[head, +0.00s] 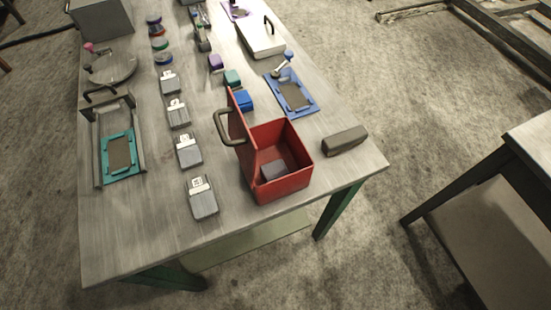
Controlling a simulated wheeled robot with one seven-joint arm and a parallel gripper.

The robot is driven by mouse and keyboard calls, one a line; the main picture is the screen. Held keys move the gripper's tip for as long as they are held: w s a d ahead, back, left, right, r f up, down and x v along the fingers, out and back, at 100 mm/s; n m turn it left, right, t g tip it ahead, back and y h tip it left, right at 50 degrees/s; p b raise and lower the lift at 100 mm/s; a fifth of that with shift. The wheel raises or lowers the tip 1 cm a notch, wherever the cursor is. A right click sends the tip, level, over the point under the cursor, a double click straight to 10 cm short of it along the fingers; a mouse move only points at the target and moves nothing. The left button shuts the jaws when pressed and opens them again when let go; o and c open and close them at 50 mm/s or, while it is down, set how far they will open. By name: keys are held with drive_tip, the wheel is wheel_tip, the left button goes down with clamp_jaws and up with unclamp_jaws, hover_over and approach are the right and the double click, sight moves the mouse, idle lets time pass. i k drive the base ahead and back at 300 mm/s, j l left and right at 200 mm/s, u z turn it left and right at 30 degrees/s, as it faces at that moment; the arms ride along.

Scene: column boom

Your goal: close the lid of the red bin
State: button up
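The red bin (290,184) stands on the table near its front right corner. Its lid (240,127) is open and stands roughly upright along the bin's left side, with a dark handle (229,127) on its outer face. A grey block (273,170) lies inside the bin on its floor. My gripper is not in view.
Several grey labelled boxes (203,201) stand in a row left of the bin. A dark grey block (345,141) lies to its right. A blue tray (293,95) and small blue box (243,100) are behind it. The table's front left is clear.

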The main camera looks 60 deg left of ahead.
sight(246, 147)
drive_tip(key=u, duration=1.5)
